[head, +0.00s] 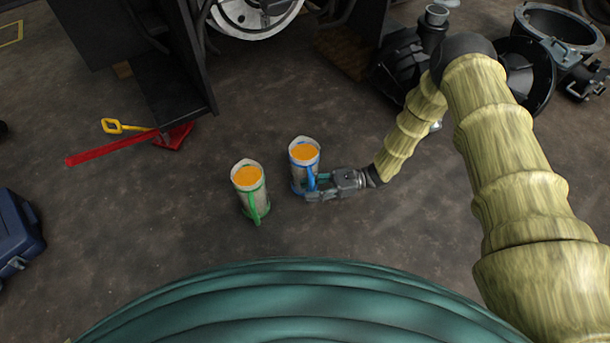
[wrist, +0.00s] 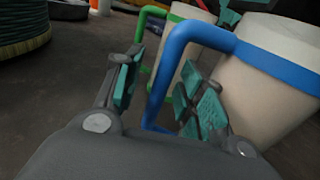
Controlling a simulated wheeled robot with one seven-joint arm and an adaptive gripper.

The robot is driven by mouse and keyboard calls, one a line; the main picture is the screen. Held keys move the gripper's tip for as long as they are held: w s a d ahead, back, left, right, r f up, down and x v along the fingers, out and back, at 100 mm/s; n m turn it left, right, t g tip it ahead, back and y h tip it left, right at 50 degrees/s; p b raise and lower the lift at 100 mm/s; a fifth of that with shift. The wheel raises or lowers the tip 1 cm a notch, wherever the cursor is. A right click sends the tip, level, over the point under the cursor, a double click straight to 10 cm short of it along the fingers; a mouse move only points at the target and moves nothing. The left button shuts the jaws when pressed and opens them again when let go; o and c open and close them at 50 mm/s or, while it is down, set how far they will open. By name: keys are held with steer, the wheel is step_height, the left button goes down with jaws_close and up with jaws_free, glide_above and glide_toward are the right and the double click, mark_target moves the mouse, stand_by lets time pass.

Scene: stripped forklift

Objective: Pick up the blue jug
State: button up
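The blue jug (head: 298,174) is a pale jug with a blue band and handle, standing upright on the floor with orange contents. In the wrist view its pale body (wrist: 268,85) fills the right side, and its blue handle (wrist: 160,80) runs down between my fingers. My gripper (head: 318,187) is low at the jug's right side. In the wrist view my gripper (wrist: 158,90) is open, with one teal-padded finger on each side of the handle and a gap on the left. The right finger lies between handle and body; whether it touches either is unclear.
A similar jug with a green handle (head: 247,192) stands close on the left. A red and yellow tool (head: 130,147) lies farther left, and a dark blue case (head: 15,235) sits at the left edge. Dark machine parts (head: 405,65) lie behind my arm. The floor in front is clear.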

steer(key=shift+c, duration=0.5)
jaws_close()
steer(key=shift+r, duration=0.15)
